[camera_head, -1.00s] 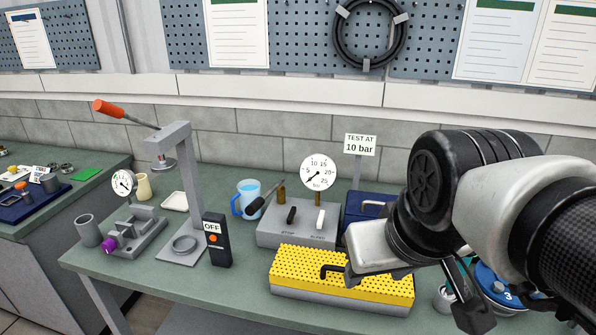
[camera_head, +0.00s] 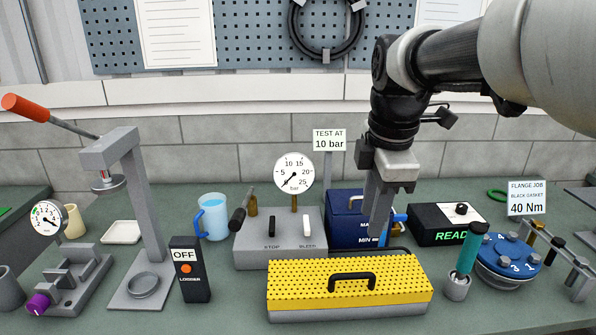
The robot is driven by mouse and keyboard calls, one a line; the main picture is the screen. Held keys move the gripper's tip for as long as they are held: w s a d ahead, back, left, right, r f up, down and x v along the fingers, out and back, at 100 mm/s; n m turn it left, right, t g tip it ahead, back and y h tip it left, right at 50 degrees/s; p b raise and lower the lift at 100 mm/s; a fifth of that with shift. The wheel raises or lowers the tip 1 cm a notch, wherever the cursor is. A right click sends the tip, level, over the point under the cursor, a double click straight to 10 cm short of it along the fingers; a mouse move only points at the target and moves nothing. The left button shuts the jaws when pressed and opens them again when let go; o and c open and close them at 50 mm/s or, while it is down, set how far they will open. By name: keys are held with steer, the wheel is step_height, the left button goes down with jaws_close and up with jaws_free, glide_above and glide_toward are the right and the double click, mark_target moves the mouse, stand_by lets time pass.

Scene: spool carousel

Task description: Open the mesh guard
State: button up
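The mesh guard (camera_head: 300,285) is a yellow perforated cover with a black handle (camera_head: 351,281) on it. It lies flat and closed over a grey base (camera_head: 350,312) at the front middle of the bench. My gripper (camera_head: 379,228) points down above and behind the guard, in front of the blue box, apart from the handle. Its fingers overlap in this view, so I cannot tell whether they are open or shut. Nothing shows held in them. What lies under the guard is hidden.
Behind the guard stand a grey valve block (camera_head: 265,247) with a gauge (camera_head: 294,174) and a blue box (camera_head: 345,217). A black logger (camera_head: 190,270) and a press (camera_head: 138,215) are left. A teal-handled tool (camera_head: 468,254) and a blue flange (camera_head: 514,256) are right.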

mark_target(358, 274)
steer(key=w+f, duration=0.1)
steer(key=f, duration=0.4)
steer(key=w+f+b, duration=0.1)
steer(key=f, duration=0.5)
steer(key=w+f+b, duration=0.1)
steer(key=f, duration=0.4)
steer(key=shift+w+f, duration=0.1)
steer(key=shift+f, duration=0.2)
jaws_close()
